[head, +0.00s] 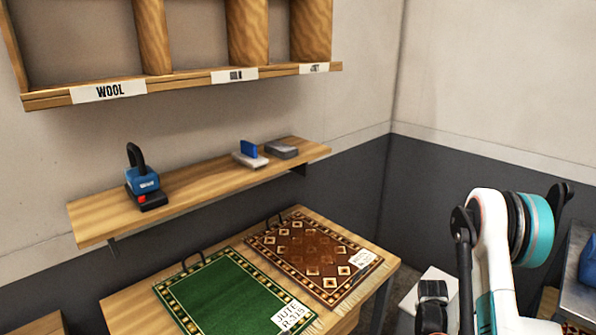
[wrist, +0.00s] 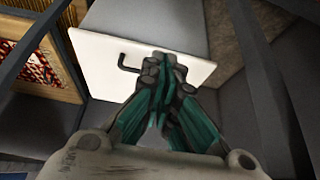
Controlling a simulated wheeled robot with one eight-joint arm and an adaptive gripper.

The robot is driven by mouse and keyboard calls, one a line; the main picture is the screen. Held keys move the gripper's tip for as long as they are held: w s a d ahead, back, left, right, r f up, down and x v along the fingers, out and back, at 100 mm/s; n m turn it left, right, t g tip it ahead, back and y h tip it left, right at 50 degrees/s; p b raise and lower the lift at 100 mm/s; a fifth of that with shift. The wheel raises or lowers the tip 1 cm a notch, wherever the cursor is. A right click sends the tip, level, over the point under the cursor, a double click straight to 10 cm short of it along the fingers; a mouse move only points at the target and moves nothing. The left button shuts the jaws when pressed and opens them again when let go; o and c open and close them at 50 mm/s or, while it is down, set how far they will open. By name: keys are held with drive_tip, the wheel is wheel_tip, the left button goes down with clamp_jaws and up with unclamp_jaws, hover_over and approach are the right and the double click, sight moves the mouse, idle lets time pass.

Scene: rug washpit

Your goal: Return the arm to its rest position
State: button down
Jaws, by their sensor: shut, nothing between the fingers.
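My gripper (wrist: 163,62) shows in the wrist view with its dark, teal-sided fingers drawn together and nothing held. It is above a white flat panel (wrist: 95,60) that has a small black handle at its left. My arm (head: 495,240), white with a teal ring at a joint, stands bent at the right of the head view. I cannot make out the fingertips clearly in the head view.
A table (head: 140,305) bears a green rug (head: 225,290) labelled JUTE and a brown rug (head: 312,255). A wall shelf (head: 205,190) holds a blue-handled tool (head: 143,180), a blue-and-white brush (head: 249,155) and a grey block (head: 282,151). Labelled cubbies (head: 180,85) hang above.

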drive_tip(key=s+a+r+n+t, duration=0.15)
drive_tip(key=a+r, duration=0.35)
drive_tip(key=r, duration=0.5)
drive_tip(key=s+a+r+n+y, duration=0.15)
drive_tip(key=a+r, duration=0.25)
drive_tip(key=r, duration=0.6)
drive_tip(key=s+a+r+n, duration=0.15)
drive_tip(key=a+r, duration=0.35)
drive_tip(key=r, duration=0.5)
drive_tip(key=s+a+r+n, duration=0.1)
drive_tip(key=s+a+r, duration=0.2)
drive_tip(key=s, duration=0.5)
drive_tip(key=s+a+r+n+t+y, duration=0.1)
drive_tip(key=s+a+r+n, duration=0.1)
drive_tip(key=s+a, duration=0.4)
drive_tip(key=s+a+r+n+t+y, duration=0.1)
drive_tip(key=s+a+r, duration=0.3)
drive_tip(key=s, duration=0.6)
drive_tip(key=shift+a+r+n, duration=0.2)
drive_tip(key=shift+r+n, duration=0.25)
drive_tip(key=shift+n, duration=0.1)
drive_tip(key=shift+s, duration=0.1)
